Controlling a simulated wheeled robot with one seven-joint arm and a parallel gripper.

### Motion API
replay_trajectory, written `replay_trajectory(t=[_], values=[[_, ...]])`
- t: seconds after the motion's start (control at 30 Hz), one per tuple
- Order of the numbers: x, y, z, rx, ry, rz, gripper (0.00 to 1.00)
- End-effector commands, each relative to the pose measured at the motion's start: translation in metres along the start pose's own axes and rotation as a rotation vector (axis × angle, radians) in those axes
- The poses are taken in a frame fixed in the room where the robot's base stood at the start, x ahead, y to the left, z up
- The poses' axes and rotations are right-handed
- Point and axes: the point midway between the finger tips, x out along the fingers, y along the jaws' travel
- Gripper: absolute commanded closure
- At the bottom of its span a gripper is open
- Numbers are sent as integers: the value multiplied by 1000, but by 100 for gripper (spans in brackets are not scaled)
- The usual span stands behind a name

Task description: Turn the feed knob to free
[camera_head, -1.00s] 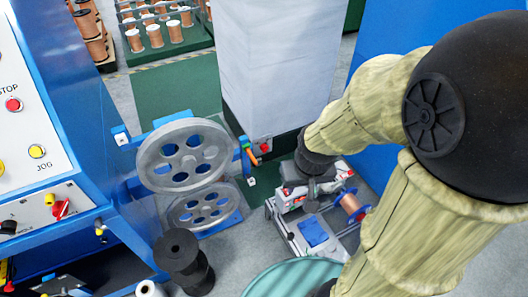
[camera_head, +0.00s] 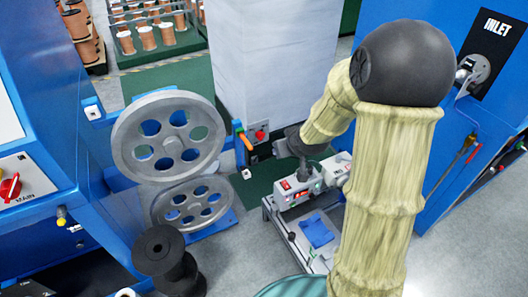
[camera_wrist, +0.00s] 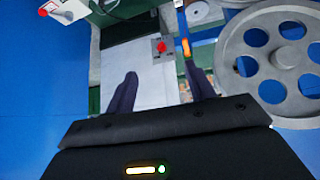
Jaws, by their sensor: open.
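A small red knob (camera_head: 261,134) sits on a grey box low on the front of the pale column. It also shows in the wrist view (camera_wrist: 161,46), near the top middle. Its label and pointing direction are too small to read, so I cannot tell whether it is the feed knob. My gripper (camera_wrist: 158,72) is open and empty, its two dark fingers apart. In the wrist view the red knob appears beyond the fingertips, between their lines and apart from them. In the head view the fingers cannot be made out clearly.
An orange handle (camera_head: 245,141) is beside the knob. Large grey pulley wheels (camera_head: 168,136) stand left. A red MAIN switch (camera_head: 10,188) is at far left. A cart (camera_head: 279,222) with a blue pad stands below my arm. A black spool (camera_head: 161,250) stands front left. An INLET panel (camera_head: 490,45) is right.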

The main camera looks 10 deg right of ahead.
Motion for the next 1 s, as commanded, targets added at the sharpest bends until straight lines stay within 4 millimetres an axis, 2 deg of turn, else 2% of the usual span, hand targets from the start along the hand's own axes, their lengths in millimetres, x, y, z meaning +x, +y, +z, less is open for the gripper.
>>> replay_trajectory(t=[0.03, 0.4, 0.8, 1.0], values=[[30, 3, 11, -1, 31, -9, 46], [150, 18, 20, -15, 301, -96, 46], [253, 38, 41, 20, 624, -204, 46], [288, 52, 55, 47, 783, -248, 46]])
